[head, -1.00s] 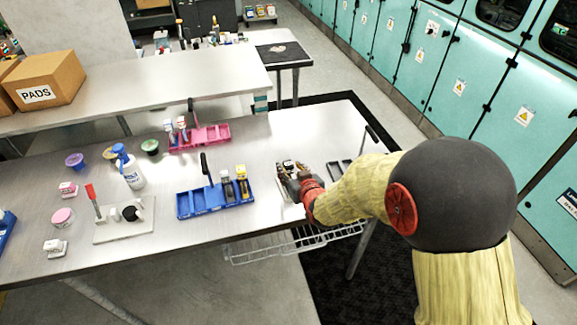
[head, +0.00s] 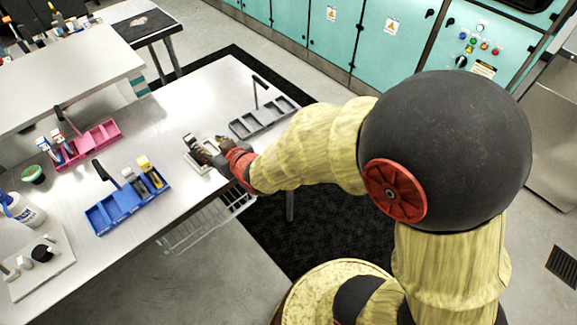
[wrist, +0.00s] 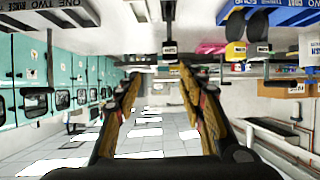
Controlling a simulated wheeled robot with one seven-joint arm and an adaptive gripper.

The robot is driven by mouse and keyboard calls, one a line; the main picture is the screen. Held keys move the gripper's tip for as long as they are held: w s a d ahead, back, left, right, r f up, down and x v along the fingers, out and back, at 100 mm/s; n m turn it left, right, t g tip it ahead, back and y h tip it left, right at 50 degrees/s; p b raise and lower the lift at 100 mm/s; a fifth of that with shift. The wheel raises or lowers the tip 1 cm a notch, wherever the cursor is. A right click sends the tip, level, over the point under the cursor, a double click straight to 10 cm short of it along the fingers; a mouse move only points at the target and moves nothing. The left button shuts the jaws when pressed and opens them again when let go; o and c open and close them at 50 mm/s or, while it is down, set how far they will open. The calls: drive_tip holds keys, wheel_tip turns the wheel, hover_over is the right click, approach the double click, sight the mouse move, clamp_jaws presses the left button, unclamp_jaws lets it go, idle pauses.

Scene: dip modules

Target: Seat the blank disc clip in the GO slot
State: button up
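My gripper (head: 212,152) is low over the table, at a small pale fixture (head: 198,163) between the blue and grey trays. In the wrist view, which looks upside down, its two fingers (wrist: 160,74) stand apart. A small dark piece with a white label (wrist: 170,48) shows in the gap ahead of the fingertips, with clear space on both sides. A dark and white clip-like piece (head: 189,140) stands by the fixture in the head view. I cannot tell whether either is the blank disc clip. No GO label is readable.
The blue tray (head: 104,218) holds a yellow-topped clip (head: 146,163) and others. The grey tray (head: 245,128) with empty compartments lies right of my gripper. A pink tray (head: 100,137) is at the back left. A bottle (head: 22,209) stands at the left.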

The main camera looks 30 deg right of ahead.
drive_tip(key=s+d+r+m+g+h, duration=0.1)
drive_tip(key=s+d+r+h, duration=0.15)
drive_tip(key=d+r, duration=0.25)
drive_tip(key=s+d+r+m+g, duration=0.1)
drive_tip(key=s+d+r, duration=0.3)
drive_tip(key=s, duration=0.8)
drive_tip(key=s+d+r+m+g+h, duration=0.1)
drive_tip(key=s+d+r+g, duration=0.2)
drive_tip(key=s, duration=1)
drive_tip(key=shift+d+r+m+g, duration=0.3)
drive_tip(key=shift+d+r+g, duration=0.1)
drive_tip(key=shift+d+g, duration=0.55)
